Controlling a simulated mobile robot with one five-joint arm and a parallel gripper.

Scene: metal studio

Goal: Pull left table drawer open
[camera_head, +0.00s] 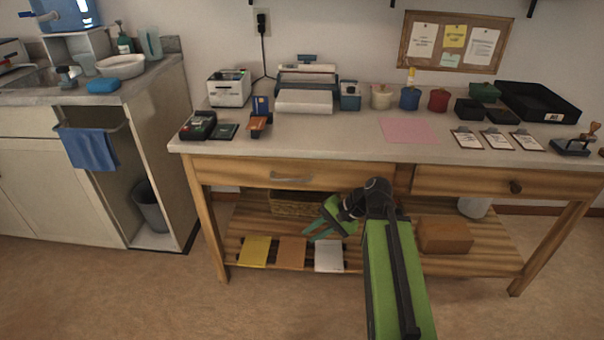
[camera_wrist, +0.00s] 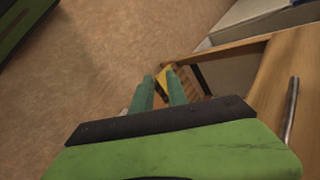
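The table's left drawer (camera_head: 235,170) has a wooden front with a silver bar handle (camera_head: 291,179), and it looks closed. In the wrist view the handle (camera_wrist: 291,112) stands at the right edge, on the wooden front (camera_wrist: 305,65). My gripper (camera_head: 308,232) is below and a little right of the handle in the head view, in front of the lower shelf. In the wrist view, my gripper (camera_wrist: 160,77) has its two teal fingers apart with nothing between them. It is apart from the handle.
The right drawer (camera_head: 455,180) has a dark round knob. The lower shelf (camera_head: 375,258) holds a basket (camera_head: 290,204), a brown box (camera_head: 445,236) and several flat items. The sink cabinet (camera_head: 165,150) stands left. The floor (camera_head: 130,290) in front is clear.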

